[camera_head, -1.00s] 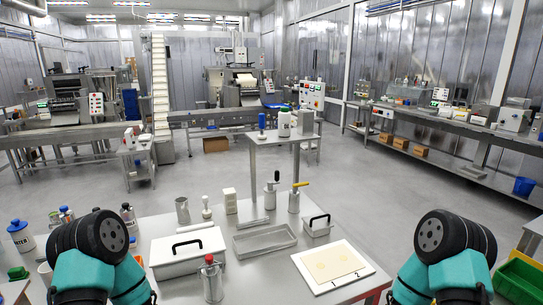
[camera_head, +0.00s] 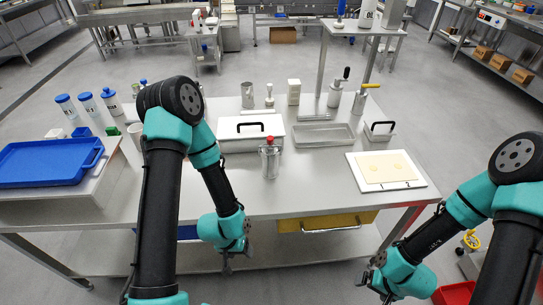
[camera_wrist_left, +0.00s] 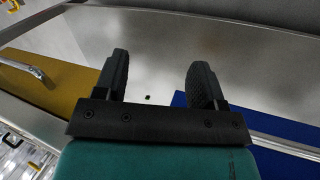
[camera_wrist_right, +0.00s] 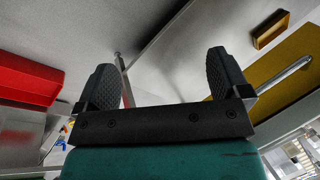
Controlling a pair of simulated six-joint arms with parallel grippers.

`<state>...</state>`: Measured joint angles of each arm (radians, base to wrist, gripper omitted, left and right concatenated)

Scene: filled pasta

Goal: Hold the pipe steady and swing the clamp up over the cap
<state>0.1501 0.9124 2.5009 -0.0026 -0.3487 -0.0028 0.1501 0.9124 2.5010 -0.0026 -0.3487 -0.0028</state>
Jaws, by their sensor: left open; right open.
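A steel cylinder with a yellow lever (camera_head: 360,102) and one with a black-knobbed handle (camera_head: 336,95) stand upright at the back right of the steel table. I cannot tell at this size which parts are the pipe, clamp and cap. My left gripper (camera_head: 226,264) is open and empty at the table's front edge, well short of both cylinders; its spread fingers show in the left wrist view (camera_wrist_left: 160,75). My right gripper (camera_head: 372,285) is open and empty in front of the table; its fingers also show apart in the right wrist view (camera_wrist_right: 165,75).
A white lidded box (camera_head: 238,143), a red-topped steel bottle (camera_head: 269,160), a shallow metal tray (camera_head: 300,136), a small handled box (camera_head: 379,137) and a white board with dough (camera_head: 420,184) stand on the table. A blue tray (camera_head: 40,165) is at the left. Drawers hang below.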

